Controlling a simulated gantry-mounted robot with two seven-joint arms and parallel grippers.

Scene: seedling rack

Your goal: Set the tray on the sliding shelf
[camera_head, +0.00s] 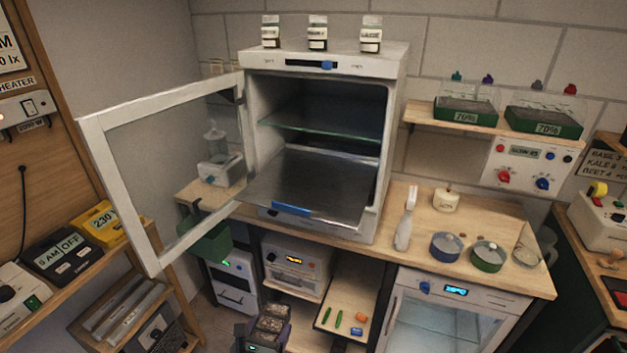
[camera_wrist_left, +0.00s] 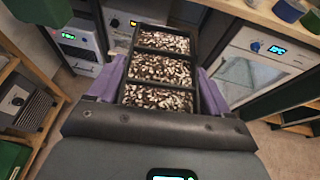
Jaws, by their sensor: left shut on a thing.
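A dark tray (camera_wrist_left: 162,54) with three compartments of brown and white grainy fill sits between the purple fingers of my left gripper (camera_wrist_left: 160,84), which is shut on it. In the head view the tray (camera_head: 270,322) and my left gripper (camera_head: 262,335) are low at the bottom, in front of and below the open white cabinet (camera_head: 397,110). The metal sliding shelf (camera_head: 325,190) lies low in the cabinet, its blue handle (camera_head: 290,209) at the front edge. It looks empty. My right gripper is not in view.
The cabinet's glass door (camera_head: 165,145) stands swung open to the left. A glass shelf (camera_head: 320,130) is above the sliding shelf. A wooden pull-out board (camera_head: 350,285) with small coloured items lies below. The counter to the right holds a bottle (camera_head: 405,230) and lidded dishes (camera_head: 487,256).

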